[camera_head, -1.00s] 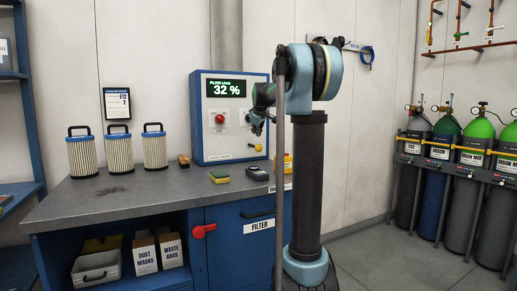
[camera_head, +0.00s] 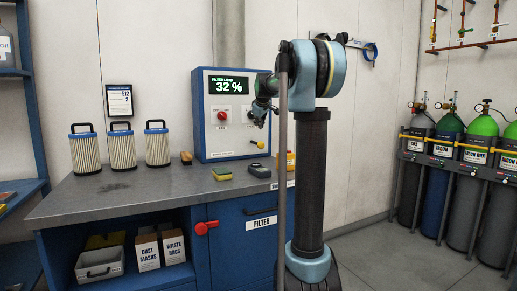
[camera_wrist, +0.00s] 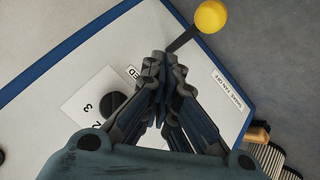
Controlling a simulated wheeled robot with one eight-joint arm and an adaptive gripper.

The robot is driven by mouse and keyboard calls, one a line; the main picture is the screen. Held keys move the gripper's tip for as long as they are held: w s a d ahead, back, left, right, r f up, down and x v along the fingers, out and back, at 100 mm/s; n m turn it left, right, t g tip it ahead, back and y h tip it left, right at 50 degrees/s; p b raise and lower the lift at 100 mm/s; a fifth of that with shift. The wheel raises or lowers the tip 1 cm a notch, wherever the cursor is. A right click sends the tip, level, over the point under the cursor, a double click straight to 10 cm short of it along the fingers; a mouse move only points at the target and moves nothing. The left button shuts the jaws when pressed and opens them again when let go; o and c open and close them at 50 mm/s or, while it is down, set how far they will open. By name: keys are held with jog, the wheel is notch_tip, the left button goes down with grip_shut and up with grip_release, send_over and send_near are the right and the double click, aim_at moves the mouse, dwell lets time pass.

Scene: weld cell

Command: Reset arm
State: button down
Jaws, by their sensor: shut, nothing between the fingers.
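My gripper (camera_head: 259,123) hangs at the end of my folded arm, in front of the right part of the white and blue control box (camera_head: 203,120) on the bench. In the wrist view my gripper (camera_wrist: 161,62) has its fingers together with nothing between them. Behind the fingers is the white panel face with a black knob (camera_wrist: 112,105) and printed labels. A lever with a yellow ball (camera_wrist: 211,16) sticks out beyond the fingertips. I cannot tell how far the fingertips are from the panel; no contact is visible.
The grey bench (camera_head: 120,200) carries several pleated filters, a yellow-green sponge (camera_head: 222,174) and a dark handheld device (camera_head: 260,171). The box display reads 32 %. A red handle (camera_head: 205,228) juts from the blue cabinet. Gas cylinders (camera_head: 480,180) stand at the right; floor before them is clear.

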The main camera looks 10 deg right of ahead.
jog(key=s+f+m+g, duration=0.2)
jog(key=s+f, duration=1)
jog(key=s, duration=0.6)
jog(key=s+f+m+g, duration=0.2)
jog(key=s+f+m, duration=0.2)
jog(key=s+f, duration=0.9)
jog(key=s+d+f+m+g, duration=0.1)
jog(key=s+f, duration=1.1)
jog(key=s, duration=1.3)
jog(key=shift+s+f+m+g, duration=0.2)
jog(key=shift+m+g, duration=0.7)
jog(key=shift+g, duration=0.1)
jog(key=shift+w+f, duration=0.2)
jog(key=shift+w, duration=0.3)
